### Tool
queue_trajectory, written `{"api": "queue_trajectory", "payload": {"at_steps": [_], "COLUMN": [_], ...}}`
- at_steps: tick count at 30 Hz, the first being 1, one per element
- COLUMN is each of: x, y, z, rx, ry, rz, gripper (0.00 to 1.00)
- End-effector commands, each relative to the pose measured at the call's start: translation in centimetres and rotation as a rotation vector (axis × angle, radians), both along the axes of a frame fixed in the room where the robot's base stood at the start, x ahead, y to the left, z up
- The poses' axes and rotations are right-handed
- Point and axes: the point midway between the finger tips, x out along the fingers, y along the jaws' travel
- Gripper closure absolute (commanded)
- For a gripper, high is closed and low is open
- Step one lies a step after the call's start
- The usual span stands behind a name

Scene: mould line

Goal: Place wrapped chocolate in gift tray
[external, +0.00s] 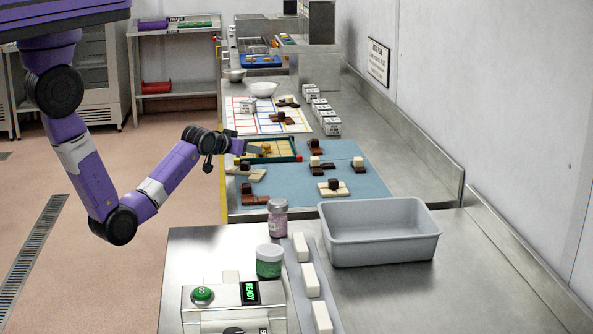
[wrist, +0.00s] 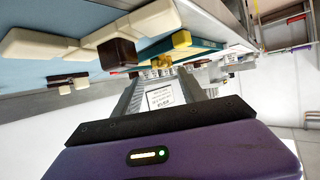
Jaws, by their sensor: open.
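The green-edged tray (external: 299,157) with a yellow inside lies at the far end of the blue mat, and I take it for the gift tray. Small golden pieces show in it; I cannot tell whether one is the wrapped chocolate. My gripper (external: 254,148) is at the tray's left side, partly covering it in the external view. In the wrist view the two grey fingers (wrist: 162,92) are apart, with nothing held between them. Beyond them a teal tray edge (wrist: 200,46) shows with a yellow piece (wrist: 182,40) by it.
Several brown and cream chocolate pieces (external: 333,189) stand on the blue mat (external: 300,190) around the tray. A grey bin (external: 380,245), two jars (external: 269,261) and white blocks (external: 307,278) stand nearer. White cubes (external: 331,126) line the back right.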

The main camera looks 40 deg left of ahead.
Motion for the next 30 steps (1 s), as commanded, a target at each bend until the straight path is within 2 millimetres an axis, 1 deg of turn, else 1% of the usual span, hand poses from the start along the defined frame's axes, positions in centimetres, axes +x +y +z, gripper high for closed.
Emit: {"api": "queue_trajectory", "payload": {"at_steps": [1,6,9,12,16,30], "x": [-1.0,-3.5,-4.6,-5.2,-5.5,-5.4], "y": [-0.1,-0.4,-0.5,-0.6,-0.7,-0.6], "z": [0.4,1.5,1.9,2.2,2.3,2.4], "rx": [0.001,0.000,0.000,0.000,0.000,0.003], "ry": [-0.002,-0.002,-0.001,0.000,0.000,-0.006], "rz": [-0.001,-0.001,-0.001,-0.001,0.000,-0.002], "gripper": [0.51,0.51,0.51,0.51,0.51,0.51]}}
